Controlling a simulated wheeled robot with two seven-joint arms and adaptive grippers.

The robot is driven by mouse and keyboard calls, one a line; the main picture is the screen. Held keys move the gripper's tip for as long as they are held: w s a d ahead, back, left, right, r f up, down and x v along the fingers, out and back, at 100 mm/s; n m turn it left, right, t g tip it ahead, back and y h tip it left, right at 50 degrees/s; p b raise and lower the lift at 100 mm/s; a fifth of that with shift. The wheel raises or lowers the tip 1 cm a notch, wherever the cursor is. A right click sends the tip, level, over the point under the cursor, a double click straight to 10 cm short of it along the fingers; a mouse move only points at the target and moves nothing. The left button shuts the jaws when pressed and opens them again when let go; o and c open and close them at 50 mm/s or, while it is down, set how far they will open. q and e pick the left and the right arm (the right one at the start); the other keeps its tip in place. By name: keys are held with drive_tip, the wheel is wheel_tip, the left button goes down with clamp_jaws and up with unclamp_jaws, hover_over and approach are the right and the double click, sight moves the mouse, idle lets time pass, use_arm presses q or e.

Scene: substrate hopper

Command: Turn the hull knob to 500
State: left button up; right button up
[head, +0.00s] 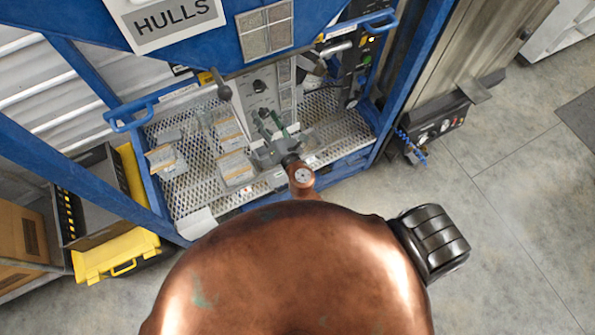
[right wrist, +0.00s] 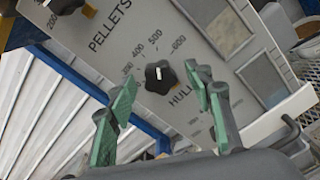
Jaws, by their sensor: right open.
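The black hull knob (right wrist: 160,77) sits on the grey panel beside the word HULLS, with numbers from 300 to 600 along its dial. Its white mark points roughly up in the right wrist view, toward the 400 and 500 side; the exact reading is unclear. In the head view my right gripper (head: 270,127) is before the panel. My left gripper is not in view.
Another black knob (right wrist: 65,4) is near the word PELLETS. Several packets lie on the mesh shelf (head: 195,185) below the panel. Blue frame posts (head: 414,80) flank the hopper. A yellow case (head: 115,258) stands at the left. The floor at the right is clear.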

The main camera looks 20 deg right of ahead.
drive_tip(key=n+p, duration=0.1)
drive_tip(key=n, duration=0.3)
drive_tip(key=shift+r, duration=0.15)
drive_tip(key=n+p, duration=0.1)
drive_tip(key=n, duration=0.3)
drive_tip(key=shift+n, duration=0.4)
drive_tip(key=s+f+b, duration=0.1)
drive_tip(key=s+b, duration=0.1)
drive_tip(key=s, duration=0.6)
drive_tip(key=s+d+f+m+g+b, duration=0.1)
drive_tip(key=f+m, duration=0.3)
drive_tip(key=f, duration=0.7)
drive_tip(key=s+d+f+m+g+b, duration=0.1)
drive_tip(key=d+f+m+g+b, duration=0.2)
drive_tip(key=f, duration=0.9)
drive_tip(key=s+d+f+m+g+b, duration=0.2)
drive_tip(key=f+m, duration=0.3)
drive_tip(key=f, duration=0.6)
drive_tip(key=shift+d+f+m+h+b, duration=0.25)
drive_tip(key=shift+d+m+h+b, duration=0.15)
drive_tip(key=shift+d+b, duration=0.25)
